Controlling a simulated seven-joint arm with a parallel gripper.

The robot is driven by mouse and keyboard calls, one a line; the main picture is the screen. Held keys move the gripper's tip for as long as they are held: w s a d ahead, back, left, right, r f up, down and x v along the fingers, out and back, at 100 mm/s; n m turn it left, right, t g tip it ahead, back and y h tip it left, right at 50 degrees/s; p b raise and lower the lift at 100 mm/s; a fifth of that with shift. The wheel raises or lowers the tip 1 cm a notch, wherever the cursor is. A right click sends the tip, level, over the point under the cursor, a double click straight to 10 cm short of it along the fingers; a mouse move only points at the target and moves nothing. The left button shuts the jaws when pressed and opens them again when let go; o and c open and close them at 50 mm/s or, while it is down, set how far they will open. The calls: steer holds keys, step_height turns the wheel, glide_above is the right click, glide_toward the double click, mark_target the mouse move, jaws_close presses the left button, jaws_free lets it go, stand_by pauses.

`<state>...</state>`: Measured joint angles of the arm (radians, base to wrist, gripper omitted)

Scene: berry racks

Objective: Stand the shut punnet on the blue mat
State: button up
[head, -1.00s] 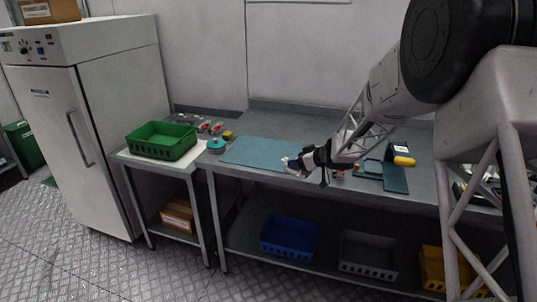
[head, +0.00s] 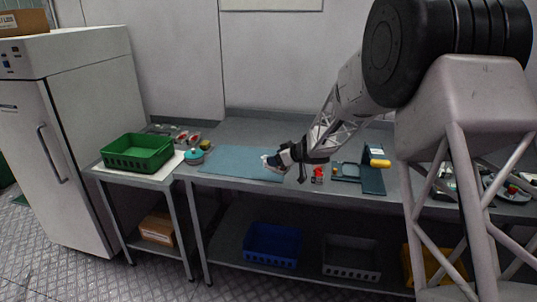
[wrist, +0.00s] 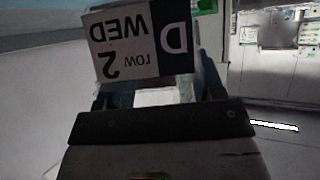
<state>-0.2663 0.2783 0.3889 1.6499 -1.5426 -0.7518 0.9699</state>
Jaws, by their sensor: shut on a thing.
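My gripper (head: 283,161) is shut on a small pale thing, which I take to be the punnet (head: 269,160). It shows at the right end of the blue mat (head: 225,165); I cannot tell whether it touches the mat. In the wrist view the punnet (wrist: 157,97) shows as a pale patch between the fingers of my gripper (wrist: 160,95). A white and black card (wrist: 135,45) beyond it reads "WED row 2 D" upside down. Most of the punnet and its lid are hidden.
Right of my gripper lie small red things (head: 318,174) and a dark teal device (head: 372,180) with a yellow part. A teal round pot (head: 194,157) stands left of the mat, near a green crate (head: 138,152). The mat's left and middle are clear.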

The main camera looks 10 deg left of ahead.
steer(key=w+a+f, duration=0.1)
steer(key=w+a, duration=0.4)
steer(key=w, duration=0.7)
steer(key=shift+f, duration=0.15)
steer(key=shift+f, duration=1.75)
steer(key=shift+f, duration=0.6)
steer(key=o, duration=1.3)
steer(key=shift+o, duration=0.2)
steer(key=shift+r, duration=0.15)
